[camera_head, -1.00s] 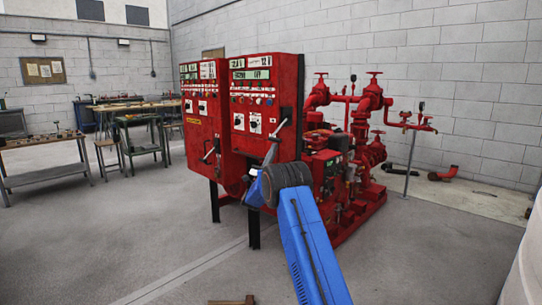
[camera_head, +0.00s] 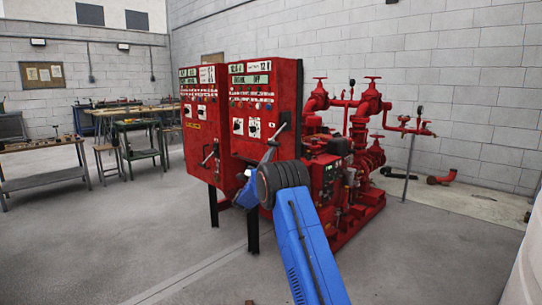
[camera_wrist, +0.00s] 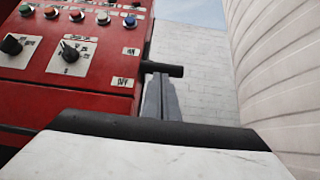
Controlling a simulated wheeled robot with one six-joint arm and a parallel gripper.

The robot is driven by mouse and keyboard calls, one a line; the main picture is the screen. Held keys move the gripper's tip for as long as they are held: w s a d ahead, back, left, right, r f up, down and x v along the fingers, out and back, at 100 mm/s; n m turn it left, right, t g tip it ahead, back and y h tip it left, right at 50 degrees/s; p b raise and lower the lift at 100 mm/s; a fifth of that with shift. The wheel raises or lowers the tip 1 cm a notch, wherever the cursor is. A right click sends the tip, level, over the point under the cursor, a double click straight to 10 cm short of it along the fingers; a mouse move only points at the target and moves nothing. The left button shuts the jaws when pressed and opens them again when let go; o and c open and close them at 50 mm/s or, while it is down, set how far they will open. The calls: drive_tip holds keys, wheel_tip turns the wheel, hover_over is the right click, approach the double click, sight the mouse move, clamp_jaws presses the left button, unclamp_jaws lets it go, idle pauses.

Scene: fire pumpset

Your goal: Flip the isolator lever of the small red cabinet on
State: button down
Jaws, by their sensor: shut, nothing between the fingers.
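Two red cabinets stand side by side; the right, nearer one (camera_head: 262,125) is beside my gripper (camera_head: 271,147). I cannot tell from size alone which is the small one. The nearer cabinet has a lever (camera_head: 277,133) at its right edge, slanting up to the right. In the wrist view its black lever handle (camera_wrist: 172,70) sticks out rightward past the cabinet edge, above an "OFF" label (camera_wrist: 122,82). My gripper (camera_wrist: 158,80) is shut and empty, its grey fingertips close at the handle; contact is unclear. My arm partly hides the cabinet's lower right.
The other cabinet (camera_head: 203,125) stands to the left with its own lever (camera_head: 210,154). Red pump pipework (camera_head: 365,130) stands close on the right. Workbenches (camera_head: 40,165) are at the back left. The floor in front is clear.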

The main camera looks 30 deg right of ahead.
drive_tip(key=shift+s+a+r+g+y, duration=0.15)
drive_tip(key=shift+a+r+y, duration=0.15)
drive_tip(key=shift+r+y, duration=0.2)
drive_tip(key=shift+s+a+r+g+y, duration=0.15)
drive_tip(key=shift+a+r+y, duration=0.2)
drive_tip(key=shift+r, duration=0.2)
wheel_tip(320, 180, up, 20)
drive_tip(key=g+y, duration=0.2)
drive_tip(key=y, duration=0.5)
drive_tip(key=shift+a+r+g+y, duration=0.25)
drive_tip(key=shift+a+g+y, duration=0.1)
drive_tip(key=shift+g, duration=0.05)
drive_tip(key=shift+s, duration=0.1)
